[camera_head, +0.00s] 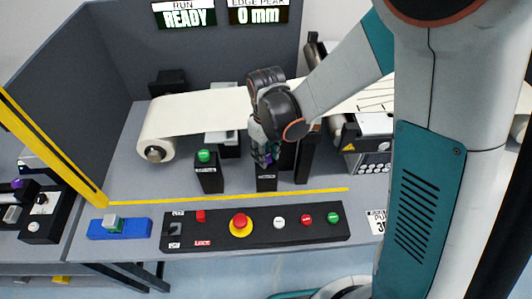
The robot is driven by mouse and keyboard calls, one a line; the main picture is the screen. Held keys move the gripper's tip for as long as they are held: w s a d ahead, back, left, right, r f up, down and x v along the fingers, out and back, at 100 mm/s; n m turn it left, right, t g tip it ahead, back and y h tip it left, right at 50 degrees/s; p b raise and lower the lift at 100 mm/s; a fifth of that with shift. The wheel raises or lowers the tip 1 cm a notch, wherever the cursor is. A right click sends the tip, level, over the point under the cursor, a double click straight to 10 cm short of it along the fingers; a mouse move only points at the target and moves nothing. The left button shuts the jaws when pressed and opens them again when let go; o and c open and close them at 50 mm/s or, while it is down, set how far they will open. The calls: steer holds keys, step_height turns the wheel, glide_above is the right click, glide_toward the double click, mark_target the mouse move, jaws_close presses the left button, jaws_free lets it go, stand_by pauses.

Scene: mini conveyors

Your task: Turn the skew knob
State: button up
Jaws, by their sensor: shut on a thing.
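My gripper (264,153) points down at the middle of the bench, at the top of a small black post (266,183) with a label on its front. It is shut on a small knob on top of that post. The fingers cover most of the knob, so its shape and angle are hard to see. A second black post with a green knob (204,156) stands just to the left, apart from my gripper.
A cream belt (195,113) runs behind the posts. A control panel (270,227) with a red stop button lies in front, beyond a yellow strip (230,196). A blue tray (120,235) sits front left. Displays (184,14) show READY and 0 mm.

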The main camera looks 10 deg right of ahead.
steer(key=m+b, duration=0.1)
steer(key=m, duration=0.5)
stand_by(0.3)
steer(key=shift+m, duration=0.3)
steer(key=o, duration=1.1)
steer(key=shift+c, duration=0.2)
step_height(320, 180, up, 8)
steer(key=shift+f, duration=0.25)
